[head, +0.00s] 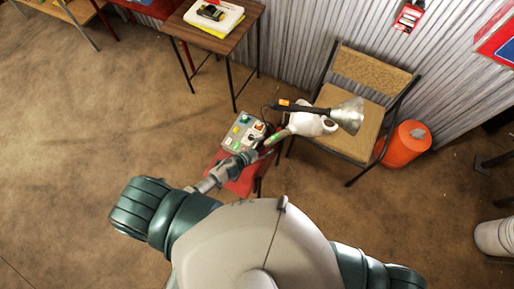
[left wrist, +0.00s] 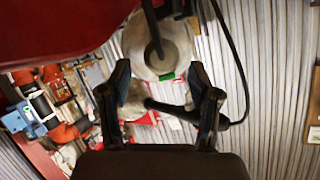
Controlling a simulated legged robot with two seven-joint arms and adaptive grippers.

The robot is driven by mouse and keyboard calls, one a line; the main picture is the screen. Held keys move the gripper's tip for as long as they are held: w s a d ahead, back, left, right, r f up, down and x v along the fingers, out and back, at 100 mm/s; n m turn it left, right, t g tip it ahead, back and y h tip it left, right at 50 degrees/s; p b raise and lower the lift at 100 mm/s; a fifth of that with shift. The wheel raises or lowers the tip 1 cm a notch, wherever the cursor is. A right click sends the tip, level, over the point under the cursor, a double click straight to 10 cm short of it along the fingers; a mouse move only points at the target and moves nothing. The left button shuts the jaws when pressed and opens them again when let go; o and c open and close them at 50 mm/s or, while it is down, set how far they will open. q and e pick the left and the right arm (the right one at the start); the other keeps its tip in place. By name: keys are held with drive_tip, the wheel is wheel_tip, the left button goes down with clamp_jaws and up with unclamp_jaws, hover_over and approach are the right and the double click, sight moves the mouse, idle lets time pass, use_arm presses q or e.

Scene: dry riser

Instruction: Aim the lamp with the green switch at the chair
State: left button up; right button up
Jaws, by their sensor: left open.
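A white lamp (head: 306,123) with a green part at its handle end lies in front of the chair (head: 365,100), to the right of my left gripper (head: 267,145). It seems to be the pale round body with a green patch in the left wrist view (left wrist: 152,42). My left gripper is open beside the green end; its two fingers stand apart in the left wrist view (left wrist: 160,88). Whether they straddle the handle I cannot tell. A second lamp, with a metal shade (head: 347,115) and an orange switch, lies above it. My right gripper is not in view.
A grey box (head: 243,133) with coloured buttons stands left of the gripper, by a red stool (head: 240,178). An orange bucket (head: 405,143) stands right of the chair. A wooden table (head: 210,30) is at the back. The left floor is clear. A dark cable (left wrist: 236,60) hangs nearby.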

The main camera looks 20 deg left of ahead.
use_arm(q)
drive_tip(key=v, duration=0.7)
drive_tip(key=shift+s+r, duration=0.15)
drive_tip(key=shift+s, duration=0.2)
drive_tip(key=shift+a, duration=0.1)
drive_tip(key=s+a+f+n+g+y, duration=0.25)
drive_tip(key=s+a+f, duration=0.2)
drive_tip(key=f, duration=0.55)
drive_tip(key=s+a+f+n+g+y, duration=0.2)
drive_tip(key=s+a+f+y, duration=0.15)
drive_tip(key=s+f, duration=0.45)
drive_tip(key=s+f+n+g, duration=0.1)
drive_tip(key=s+f+g, duration=0.2)
drive_tip(key=s+f, duration=0.4)
drive_tip(key=s+f+n+g, duration=0.1)
drive_tip(key=s+f+g, duration=0.2)
drive_tip(key=s+f, duration=0.4)
drive_tip(key=s, duration=0.8)
drive_tip(key=shift+a+n+y, duration=0.25)
drive_tip(key=shift+n+y, duration=0.05)
drive_tip(key=shift+n, duration=0.05)
